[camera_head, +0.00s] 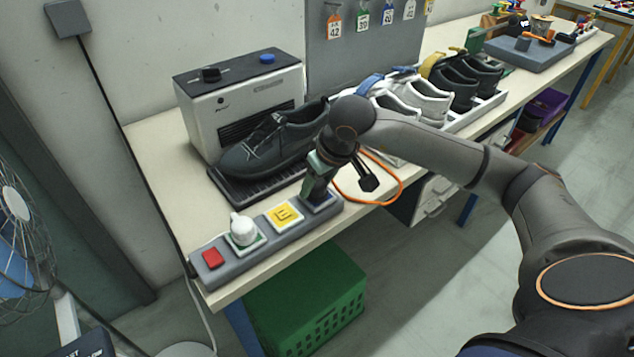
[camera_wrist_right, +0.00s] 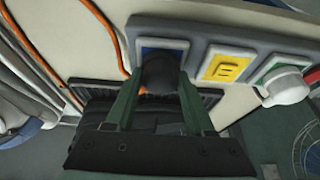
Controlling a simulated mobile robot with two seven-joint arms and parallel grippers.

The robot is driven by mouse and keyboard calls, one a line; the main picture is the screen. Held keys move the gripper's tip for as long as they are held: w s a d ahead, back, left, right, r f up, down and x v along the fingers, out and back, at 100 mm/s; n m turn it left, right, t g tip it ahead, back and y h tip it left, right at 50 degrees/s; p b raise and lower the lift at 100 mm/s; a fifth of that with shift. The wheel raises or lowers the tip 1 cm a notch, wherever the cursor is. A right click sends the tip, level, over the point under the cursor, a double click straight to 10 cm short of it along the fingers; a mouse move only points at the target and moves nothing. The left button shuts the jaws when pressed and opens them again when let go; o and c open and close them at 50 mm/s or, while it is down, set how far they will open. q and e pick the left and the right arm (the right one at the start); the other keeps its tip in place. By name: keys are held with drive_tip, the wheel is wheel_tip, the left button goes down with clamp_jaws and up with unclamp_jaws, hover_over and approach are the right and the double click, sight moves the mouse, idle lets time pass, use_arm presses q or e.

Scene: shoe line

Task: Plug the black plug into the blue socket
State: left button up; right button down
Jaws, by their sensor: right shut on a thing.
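The grey socket strip (camera_head: 262,246) lies along the table's front edge. Its blue socket (camera_head: 330,205) is at the right end and also shows in the wrist view (camera_wrist_right: 150,43). The black plug (camera_wrist_right: 159,72) is between the fingers of my right gripper (camera_wrist_right: 160,85), which is shut on it. In the wrist view the plug overlaps the blue socket's face; I cannot tell whether it is seated in it. In the head view my right gripper (camera_head: 316,190) points down over the blue socket and hides the plug. My left gripper is not in view.
The yellow socket (camera_head: 285,215) is empty. A white plug (camera_head: 243,229) sits in the green socket, beside a red switch (camera_head: 212,259). An orange cord (camera_head: 400,187) loops right of my gripper. A dark shoe (camera_head: 262,145) and grey machine (camera_head: 240,100) stand close behind.

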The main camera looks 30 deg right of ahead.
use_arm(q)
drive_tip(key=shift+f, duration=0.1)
use_arm(e)
drive_tip(key=shift+c, duration=0.9)
unclamp_jaws()
drive_tip(key=v, duration=0.2)
drive_tip(key=shift+r, duration=0.35)
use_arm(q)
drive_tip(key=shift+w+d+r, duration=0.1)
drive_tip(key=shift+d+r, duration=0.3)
use_arm(e)
drive_tip(key=v, duration=0.9)
drive_tip(key=shift+s+r, duration=0.25)
drive_tip(key=shift+r, duration=0.1)
